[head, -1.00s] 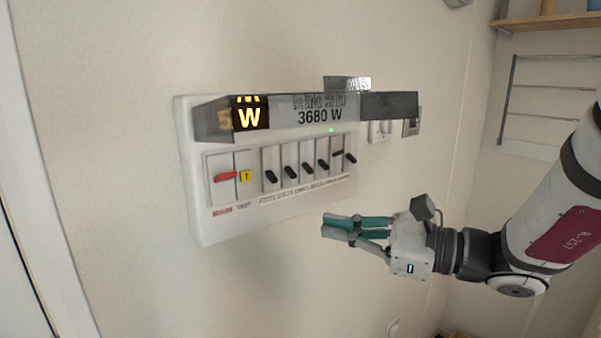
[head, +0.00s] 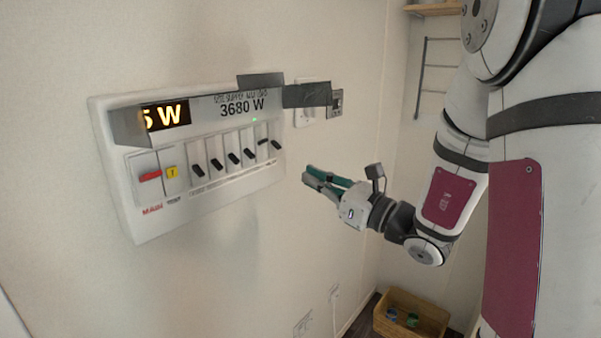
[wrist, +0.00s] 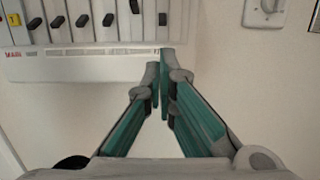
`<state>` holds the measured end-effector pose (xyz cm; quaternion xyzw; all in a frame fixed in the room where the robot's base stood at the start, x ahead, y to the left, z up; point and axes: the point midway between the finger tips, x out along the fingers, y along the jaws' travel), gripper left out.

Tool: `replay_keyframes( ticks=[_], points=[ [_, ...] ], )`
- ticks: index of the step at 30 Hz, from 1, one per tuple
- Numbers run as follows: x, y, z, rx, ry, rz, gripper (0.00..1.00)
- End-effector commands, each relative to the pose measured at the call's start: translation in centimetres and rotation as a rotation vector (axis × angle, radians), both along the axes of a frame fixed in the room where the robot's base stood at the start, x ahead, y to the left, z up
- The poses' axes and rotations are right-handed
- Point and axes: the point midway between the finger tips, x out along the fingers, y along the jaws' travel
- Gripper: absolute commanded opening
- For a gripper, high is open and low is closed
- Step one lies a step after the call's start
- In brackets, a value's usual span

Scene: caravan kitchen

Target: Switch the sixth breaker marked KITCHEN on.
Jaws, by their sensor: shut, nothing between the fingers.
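The white breaker panel (head: 140,225) is on the wall, with a row of black levers. The sixth breaker's lever (head: 277,145), at the far right, points down; it also shows in the wrist view (wrist: 162,18). The fifth lever (head: 263,142) beside it sits higher, while the first four point down. The label under the sixth is too small to read and partly hidden by the fingertips. My gripper (head: 307,175) is shut and empty, right of and below the sixth lever in the head view. In the wrist view the fingertips (wrist: 160,70) appear just below that lever, not visibly touching it.
A red main lever (head: 150,176) and a yellow test button (head: 171,172) are at the panel's left. A display housing (head: 240,100) with dark flaps juts out above the levers. Wall sockets (head: 305,110) are to the right. A basket (head: 410,318) stands on the floor.

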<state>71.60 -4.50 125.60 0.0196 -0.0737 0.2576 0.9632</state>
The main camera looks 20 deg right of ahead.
Motion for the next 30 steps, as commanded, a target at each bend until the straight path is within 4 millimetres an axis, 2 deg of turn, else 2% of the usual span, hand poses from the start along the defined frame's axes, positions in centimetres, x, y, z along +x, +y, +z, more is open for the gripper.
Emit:
replay_keyframes(
  ticks=[9, 15, 21, 30],
  points=[
    [4.5, 2.8, 0.9, -0.001, 0.0, 0.005, 0.0],
    [6.7, 4.1, 1.3, -0.001, 0.0, 0.004, 0.0],
    [7.6, 4.5, 1.4, 0.001, 0.0, 0.001, 0.0],
    [7.6, 4.5, 1.4, 0.0, 0.001, 0.001, 0.0]
  ],
)
